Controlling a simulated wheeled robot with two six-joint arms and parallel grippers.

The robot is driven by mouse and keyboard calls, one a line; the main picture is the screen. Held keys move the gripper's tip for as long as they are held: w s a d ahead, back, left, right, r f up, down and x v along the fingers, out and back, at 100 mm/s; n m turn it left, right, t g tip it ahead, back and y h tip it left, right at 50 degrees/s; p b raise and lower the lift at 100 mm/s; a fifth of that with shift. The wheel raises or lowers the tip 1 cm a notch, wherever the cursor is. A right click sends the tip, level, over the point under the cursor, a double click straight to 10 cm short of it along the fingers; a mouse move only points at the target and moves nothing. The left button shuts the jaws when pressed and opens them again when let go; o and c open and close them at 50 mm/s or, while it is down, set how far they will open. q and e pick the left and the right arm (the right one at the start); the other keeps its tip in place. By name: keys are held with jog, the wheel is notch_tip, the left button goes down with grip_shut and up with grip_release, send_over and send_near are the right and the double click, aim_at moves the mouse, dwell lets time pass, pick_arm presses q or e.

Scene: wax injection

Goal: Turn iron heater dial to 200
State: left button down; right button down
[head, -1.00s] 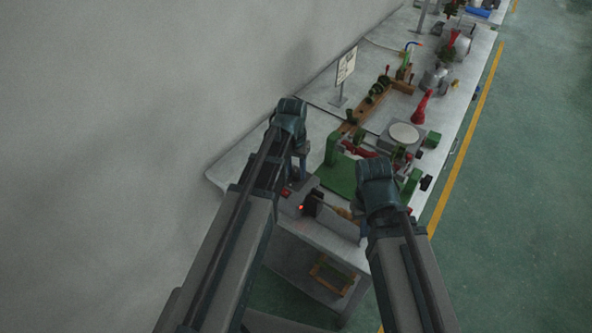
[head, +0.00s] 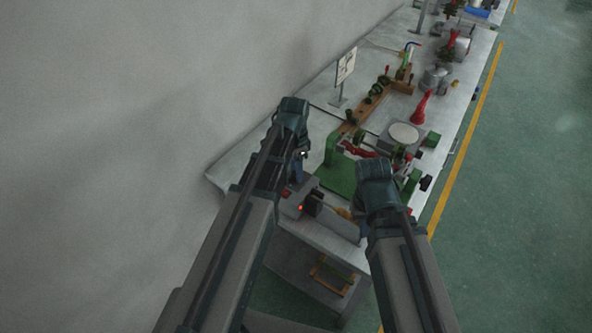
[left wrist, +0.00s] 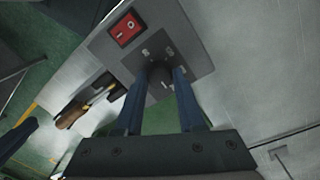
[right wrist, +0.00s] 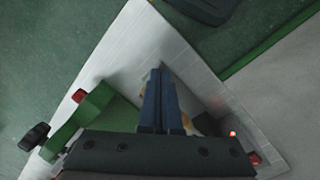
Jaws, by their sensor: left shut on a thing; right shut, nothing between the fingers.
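The iron heater (head: 313,206) is a grey box at the near end of the table, with a red light lit. In the left wrist view the heater's grey panel (left wrist: 188,38) carries a red rocker switch (left wrist: 126,28) and a dark dial (left wrist: 158,74) with white markings, too small to read surely. My left gripper (left wrist: 159,78) is shut on the dial, one blue finger on each side. In the head view my left gripper (head: 297,172) is over the heater. My right gripper (right wrist: 160,72) is shut and empty over the table's near end.
An iron with a wooden handle (left wrist: 72,114) lies beside the heater. A green plate and clamp (head: 340,178) stand just beyond it. A round-topped device (head: 404,134) and a red bottle-like thing (head: 421,107) are farther along the table. A wall runs along the left.

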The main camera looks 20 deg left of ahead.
pick_arm(q)
jog(key=shift+m, duration=0.4)
jog(key=c, duration=0.5)
grip_release()
jog(key=shift+r, duration=0.1)
jog(key=r+p, duration=1.3)
jog(key=shift+w+a+r+p, duration=0.2)
jog(key=shift+w+r+p, duration=0.1)
jog(key=shift+p, duration=0.1)
